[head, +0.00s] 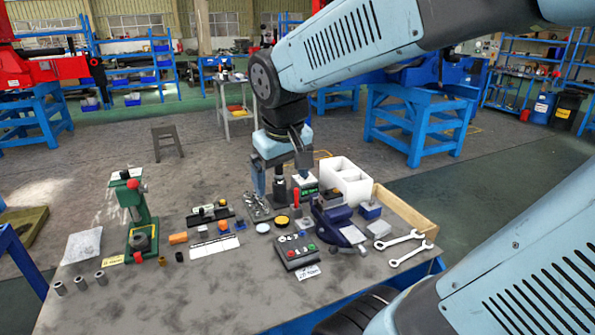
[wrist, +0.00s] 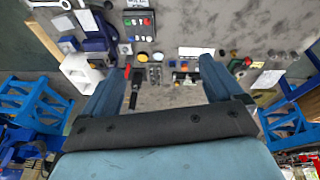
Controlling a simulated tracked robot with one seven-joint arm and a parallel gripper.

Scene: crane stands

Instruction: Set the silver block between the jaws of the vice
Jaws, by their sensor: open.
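A pale silver-grey block (head: 379,229) lies on the bench just right of the vice, apart from it; it also shows in the wrist view (wrist: 63,22). The dark blue vice (head: 335,222) stands near the bench's right side, with a bright plate at its front; how far its jaws are apart is too small to tell. In the wrist view the vice (wrist: 93,24) is at the upper left. My gripper (head: 280,184) is open and empty, pointing down over the back of the bench, left of and behind the vice. Both fingers show spread in the wrist view (wrist: 163,70).
Wrenches (head: 406,248) lie right. A green press (head: 141,225) stands left.

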